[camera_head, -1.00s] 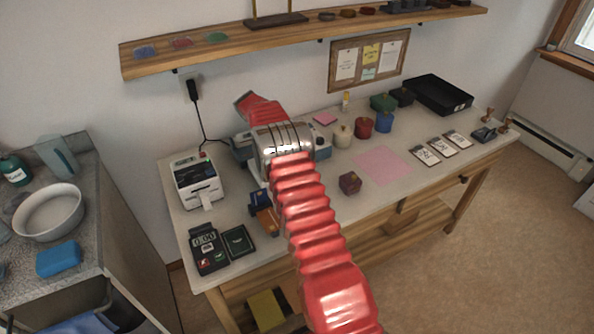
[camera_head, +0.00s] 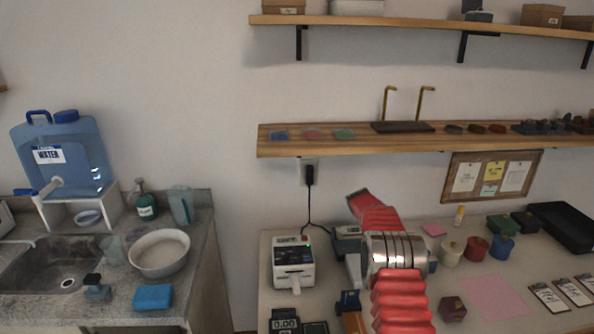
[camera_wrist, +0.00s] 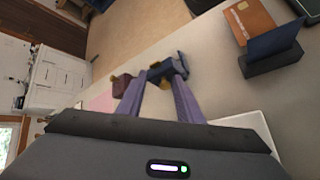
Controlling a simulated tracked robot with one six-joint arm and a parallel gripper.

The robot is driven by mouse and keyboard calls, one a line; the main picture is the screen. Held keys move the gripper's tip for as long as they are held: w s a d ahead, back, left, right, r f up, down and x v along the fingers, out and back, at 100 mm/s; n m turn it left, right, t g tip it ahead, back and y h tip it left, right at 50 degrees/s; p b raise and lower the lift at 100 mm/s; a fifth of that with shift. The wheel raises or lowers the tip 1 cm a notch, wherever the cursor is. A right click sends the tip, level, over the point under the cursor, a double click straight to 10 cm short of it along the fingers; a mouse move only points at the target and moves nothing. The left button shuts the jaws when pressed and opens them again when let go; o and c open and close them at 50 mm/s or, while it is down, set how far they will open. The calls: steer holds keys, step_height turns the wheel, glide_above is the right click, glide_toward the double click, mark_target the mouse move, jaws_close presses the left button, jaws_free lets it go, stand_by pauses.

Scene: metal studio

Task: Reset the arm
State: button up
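My red ribbed arm rises from the bottom of the head view, with a silver-banded joint above the table. My gripper's fingers are not clearly seen there. In the wrist view my gripper (camera_wrist: 153,82) shows two purple fingers with a gap between them. It looks open, and I see nothing held. Beyond the fingers a maroon box (camera_wrist: 121,86) sits on the pale tabletop. The same box, with a gold knob, stands right of my arm in the head view (camera_head: 452,309). A dark blue shape at the right fingertip is unclear.
A label printer (camera_head: 293,264) stands left of my arm. A card holder (camera_wrist: 272,62) shows at the wrist view's upper right. Lidded jars (camera_head: 476,248), a pink sheet (camera_head: 494,297) and a black tray (camera_head: 565,228) lie to the right. A wooden shelf (camera_head: 300,146) spans the wall above.

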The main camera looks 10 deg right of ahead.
steer(key=s+a+r+n+t, duration=0.1)
steer(key=s+a+r+t, duration=0.25)
steer(key=r, duration=0.35)
steer(key=s+a+r+n+t, duration=0.2)
steer(key=s+a+r, duration=0.1)
steer(key=a+r, duration=0.3)
steer(key=s+a+r+n+t, duration=0.1)
steer(key=s+a+r+t, duration=0.2)
steer(key=r, duration=0.4)
steer(key=s+a+n+t+y, duration=0.1)
steer(key=s+a+t, duration=0.2)
steer(key=s, duration=0.6)
steer(key=s+a+n+t+y, duration=0.2)
steer(key=s+a+t, duration=0.2)
steer(key=s+a, duration=0.3)
steer(key=shift+s+a+r, duration=0.25)
steer(key=shift+s+a, duration=0.15)
steer(key=shift+s, duration=0.55)
